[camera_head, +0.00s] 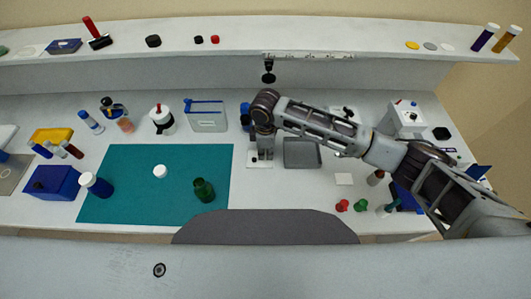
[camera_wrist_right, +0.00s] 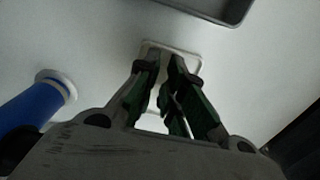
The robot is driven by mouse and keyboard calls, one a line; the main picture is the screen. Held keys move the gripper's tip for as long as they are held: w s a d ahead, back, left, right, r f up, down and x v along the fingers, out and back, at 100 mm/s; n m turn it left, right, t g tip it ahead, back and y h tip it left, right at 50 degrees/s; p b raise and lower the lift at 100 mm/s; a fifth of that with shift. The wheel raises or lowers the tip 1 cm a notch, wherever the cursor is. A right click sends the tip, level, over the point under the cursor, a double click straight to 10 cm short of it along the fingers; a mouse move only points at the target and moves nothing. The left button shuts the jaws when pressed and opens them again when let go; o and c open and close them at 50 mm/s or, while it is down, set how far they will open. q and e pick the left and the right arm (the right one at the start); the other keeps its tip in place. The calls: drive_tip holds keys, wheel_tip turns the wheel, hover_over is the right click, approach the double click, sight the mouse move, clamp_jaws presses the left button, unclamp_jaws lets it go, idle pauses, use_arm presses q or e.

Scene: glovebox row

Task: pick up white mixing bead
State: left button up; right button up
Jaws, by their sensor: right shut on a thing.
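My right gripper (camera_head: 262,160) points down over a small white dish (camera_head: 252,163), between the green mat and a grey tray. In the right wrist view its fingers (camera_wrist_right: 176,75) are closed toward each other, with the white dish (camera_wrist_right: 193,57) behind their tips. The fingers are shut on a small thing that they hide. I cannot make out the white mixing bead in either view. Whether the fingertips touch the dish is not clear. My left gripper is not in view.
The grey tray (camera_head: 301,154) lies right of the gripper. A blue-bodied item (camera_wrist_right: 36,106) stands close by in the wrist view. On the green mat (camera_head: 130,203) are a green bottle (camera_head: 203,190), a white cap (camera_head: 160,171) and a dark blue bottle (camera_head: 97,185). A shelf (camera_head: 235,52) runs behind.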

wheel_tip(320, 180, up, 10)
drive_tip(key=shift+f, duration=0.15)
idle(0.4)
